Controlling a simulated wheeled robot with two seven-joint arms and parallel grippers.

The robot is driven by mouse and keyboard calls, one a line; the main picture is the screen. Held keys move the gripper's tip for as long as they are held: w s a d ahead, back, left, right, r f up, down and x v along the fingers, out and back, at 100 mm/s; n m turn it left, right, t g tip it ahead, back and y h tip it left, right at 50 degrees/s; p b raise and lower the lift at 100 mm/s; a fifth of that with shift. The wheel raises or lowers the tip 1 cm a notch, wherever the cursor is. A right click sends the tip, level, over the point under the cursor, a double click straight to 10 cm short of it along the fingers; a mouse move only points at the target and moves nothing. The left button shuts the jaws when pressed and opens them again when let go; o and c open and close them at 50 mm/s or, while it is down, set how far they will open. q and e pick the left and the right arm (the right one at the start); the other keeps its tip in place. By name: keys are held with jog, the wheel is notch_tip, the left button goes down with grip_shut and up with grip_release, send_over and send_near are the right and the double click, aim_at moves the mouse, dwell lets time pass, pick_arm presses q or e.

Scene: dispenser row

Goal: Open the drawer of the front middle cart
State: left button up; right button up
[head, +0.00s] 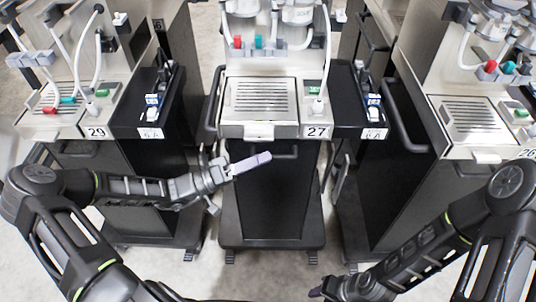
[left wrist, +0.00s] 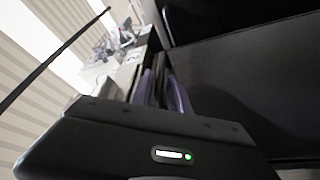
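The front middle cart (head: 275,200) is black, with a white "27" label and a grated steel tray (head: 262,98) on top. Its drawer front shows below the tray, with a dark handle bar (head: 285,152) near its top edge. My left gripper (head: 262,158) reaches in from the left, its pale fingers in front of the handle's left part. I cannot tell whether they touch it. In the left wrist view the fingers (left wrist: 165,90) lie close together beside a dark panel; any grip is unclear. My right gripper (head: 318,292) is low at the bottom edge, away from the cart, its fingers unclear.
Cart "29" (head: 75,122) stands on the left and another cart (head: 470,125) on the right. Black side units labelled "6A" (head: 375,132) stand between the carts. Pale floor (head: 270,270) is clear in front of the middle cart.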

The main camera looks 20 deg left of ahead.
pick_arm(q)
jog(key=shift+x, duration=1.1)
jog(key=shift+c, duration=0.3)
grip_shut()
jog(key=shift+f, duration=0.1)
